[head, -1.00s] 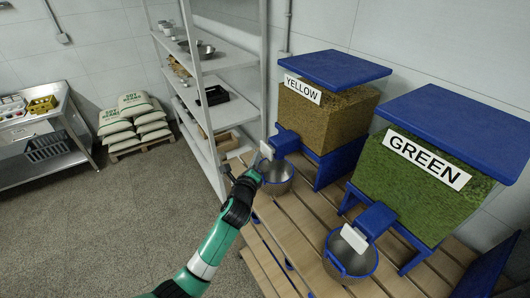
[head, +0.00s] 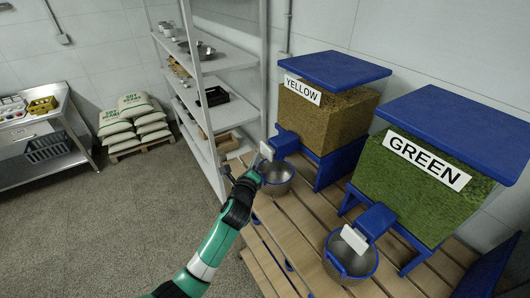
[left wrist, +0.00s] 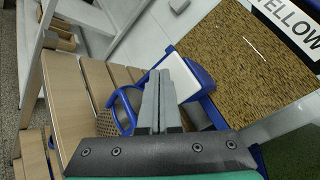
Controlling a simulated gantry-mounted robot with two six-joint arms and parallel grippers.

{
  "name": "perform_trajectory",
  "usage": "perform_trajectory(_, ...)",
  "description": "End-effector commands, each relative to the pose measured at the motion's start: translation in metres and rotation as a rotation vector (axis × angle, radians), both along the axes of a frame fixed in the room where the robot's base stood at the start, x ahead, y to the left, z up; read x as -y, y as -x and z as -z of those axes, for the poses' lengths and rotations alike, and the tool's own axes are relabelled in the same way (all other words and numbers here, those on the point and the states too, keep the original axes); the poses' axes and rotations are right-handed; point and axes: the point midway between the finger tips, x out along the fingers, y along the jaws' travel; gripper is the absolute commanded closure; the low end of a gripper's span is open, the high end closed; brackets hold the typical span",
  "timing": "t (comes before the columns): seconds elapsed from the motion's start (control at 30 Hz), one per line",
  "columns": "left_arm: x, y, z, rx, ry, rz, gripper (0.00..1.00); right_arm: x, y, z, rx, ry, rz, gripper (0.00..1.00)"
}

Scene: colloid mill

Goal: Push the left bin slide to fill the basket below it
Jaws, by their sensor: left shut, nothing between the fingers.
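The left bin, labelled YELLOW (head: 325,112), has a blue lid and brown-yellow grains behind a clear wall. Its blue chute ends in a white slide plate (head: 266,151), which also shows in the left wrist view (left wrist: 183,77). My right gripper is out of view.
The GREEN bin (head: 425,170) stands to the right, with its own white slide (head: 354,239) and basket (head: 350,262). Both bins stand on a slatted wooden platform (head: 285,230). A white shelf rack (head: 205,95) stands behind on the left.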

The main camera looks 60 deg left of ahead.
Motion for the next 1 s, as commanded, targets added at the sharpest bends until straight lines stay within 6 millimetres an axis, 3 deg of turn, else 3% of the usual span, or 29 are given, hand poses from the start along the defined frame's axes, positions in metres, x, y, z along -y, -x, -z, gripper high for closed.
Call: perform_trajectory(1.0,0.0,-0.0088,-0.0001,0.0,0.0,0.0,1.0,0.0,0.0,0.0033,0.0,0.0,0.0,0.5)
